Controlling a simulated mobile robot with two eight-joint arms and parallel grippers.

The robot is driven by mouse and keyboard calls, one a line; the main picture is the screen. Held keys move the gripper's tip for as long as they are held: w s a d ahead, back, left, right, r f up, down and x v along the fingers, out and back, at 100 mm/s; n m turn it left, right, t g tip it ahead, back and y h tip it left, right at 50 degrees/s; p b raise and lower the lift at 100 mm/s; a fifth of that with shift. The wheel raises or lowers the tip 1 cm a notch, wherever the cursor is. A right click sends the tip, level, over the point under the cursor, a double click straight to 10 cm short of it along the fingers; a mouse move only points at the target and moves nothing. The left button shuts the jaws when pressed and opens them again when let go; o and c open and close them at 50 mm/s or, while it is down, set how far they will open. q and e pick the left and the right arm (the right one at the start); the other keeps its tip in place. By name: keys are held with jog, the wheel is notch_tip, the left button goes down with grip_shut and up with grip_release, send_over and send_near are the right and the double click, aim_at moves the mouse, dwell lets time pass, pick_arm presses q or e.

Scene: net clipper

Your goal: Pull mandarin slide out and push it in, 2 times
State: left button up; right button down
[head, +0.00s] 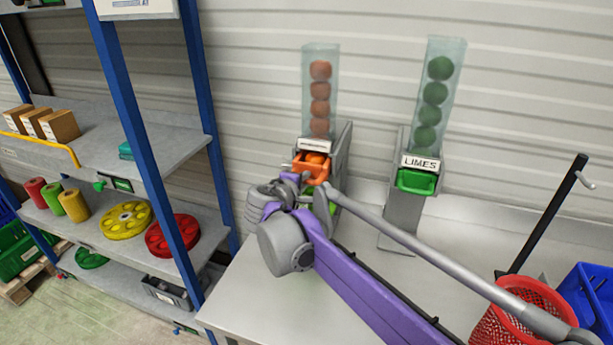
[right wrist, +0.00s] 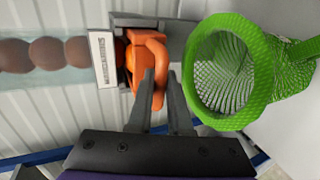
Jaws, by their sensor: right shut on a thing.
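The mandarin dispenser, a clear tube of orange fruit (head: 320,90) over a grey stand, is at the middle back in the head view. Its orange slide (head: 305,165) sits at the dispenser's front, with orange fruit showing in it. In the right wrist view, the orange slide (right wrist: 154,55) has a looped handle between my fingers. My right gripper (right wrist: 160,80) is shut on that handle; in the head view my right gripper (head: 308,184) is partly hidden by my arm. My left gripper is not in view.
A green net (right wrist: 228,70) on a holder hangs open close beside the slide. The limes dispenser (head: 420,162) with a green slide stands to the right. A red basket (head: 512,315) and blue crate (head: 590,295) are at the right; a blue shelf rack (head: 115,80) is left.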

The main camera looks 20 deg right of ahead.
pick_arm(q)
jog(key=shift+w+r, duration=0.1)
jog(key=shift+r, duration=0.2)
pick_arm(e)
jog(key=s+a, duration=0.3)
jog(key=s, duration=0.2)
jog(key=shift+s+a, duration=0.35)
jog(key=shift+a, duration=0.05)
jog(key=shift+w, duration=0.1)
dwell(0.4)
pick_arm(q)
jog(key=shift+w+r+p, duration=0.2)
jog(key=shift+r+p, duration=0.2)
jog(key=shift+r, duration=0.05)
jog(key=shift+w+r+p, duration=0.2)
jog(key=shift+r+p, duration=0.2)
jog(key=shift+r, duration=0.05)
pick_arm(e)
jog(key=w+d, duration=0.5)
jog(key=w, duration=0.3)
jog(key=shift+w+d, duration=0.3)
jog(key=shift+d, duration=0.1)
